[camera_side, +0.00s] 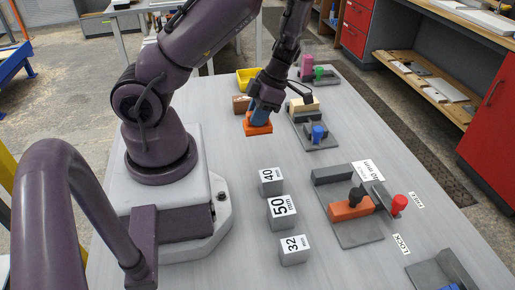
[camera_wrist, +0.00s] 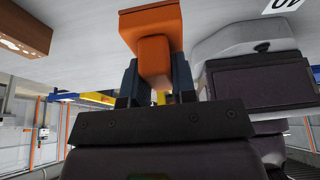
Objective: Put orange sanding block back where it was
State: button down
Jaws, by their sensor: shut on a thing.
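The orange sanding block (camera_side: 257,127) is in my gripper (camera_side: 261,113), near the back of the grey table. In the side view its wide orange base hangs below the fingers. In the wrist view the sanding block (camera_wrist: 150,22) shows its base at the top and its narrower grip between the two fingers of my gripper (camera_wrist: 156,84). The fingers are shut on that grip from both sides. I cannot tell for certain whether the base touches the table or hangs just above it.
A brown block (camera_side: 241,104) and a yellow bin (camera_side: 248,78) stand close behind. Numbered grey blocks (camera_side: 283,211) stand toward the front. A fixture (camera_side: 360,236) on the right holds another orange piece (camera_side: 350,209). More fixtures (camera_side: 318,143) line the right edge. Table between is clear.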

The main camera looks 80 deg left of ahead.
notch_tip(320, 180, down, 8)
jog(key=shift+r, duration=0.25)
jog(key=shift+f, duration=0.1)
jog(key=c, duration=0.9)
grip_release()
